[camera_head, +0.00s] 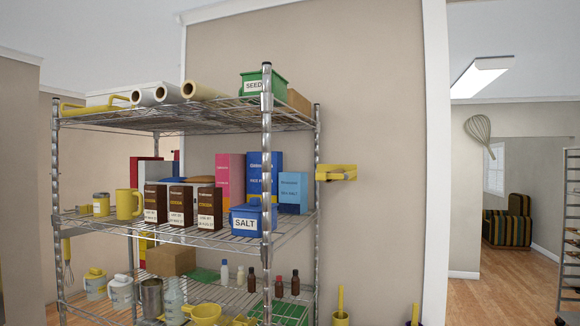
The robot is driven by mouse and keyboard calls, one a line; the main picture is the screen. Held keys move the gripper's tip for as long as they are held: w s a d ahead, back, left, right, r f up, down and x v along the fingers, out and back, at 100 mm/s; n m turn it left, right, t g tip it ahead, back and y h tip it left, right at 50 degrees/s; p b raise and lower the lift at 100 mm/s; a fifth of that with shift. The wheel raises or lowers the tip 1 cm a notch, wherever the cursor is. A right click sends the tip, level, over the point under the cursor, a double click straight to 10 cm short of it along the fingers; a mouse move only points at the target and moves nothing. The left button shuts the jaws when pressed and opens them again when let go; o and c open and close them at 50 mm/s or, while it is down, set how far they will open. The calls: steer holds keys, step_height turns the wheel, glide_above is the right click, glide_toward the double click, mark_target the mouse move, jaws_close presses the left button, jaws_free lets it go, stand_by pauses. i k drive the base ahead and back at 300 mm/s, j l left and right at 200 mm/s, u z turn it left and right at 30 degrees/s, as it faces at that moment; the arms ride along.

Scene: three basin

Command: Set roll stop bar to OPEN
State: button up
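No part marked as a roll stop bar or with the word OPEN can be read in this view. Paper rolls (168,93) lie on the top shelf of a wire rack (185,121). A yellow looped handle or bar (86,104) lies at the left end of that shelf, beside the rolls. A yellow bracket-like piece (336,172) sticks out at the rack's right side, in front of the beige wall. I cannot tell whether either yellow piece is the stop bar. My gripper is not in view.
The rack's middle shelf holds brown boxes (179,205), a blue SALT bin (250,219) and a yellow mug (128,204). A green SEEDS bin (263,83) stands on top. A doorway at right shows open wooden floor (495,301) and a striped armchair (508,223).

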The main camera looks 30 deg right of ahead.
mark_target(319, 176)
steer(key=i+l+z, duration=0.1)
steer(key=l, duration=0.3)
steer(key=i+l+z, duration=0.1)
steer(key=l, duration=0.3)
steer(key=i+l+z, duration=0.1)
steer(key=l, duration=0.3)
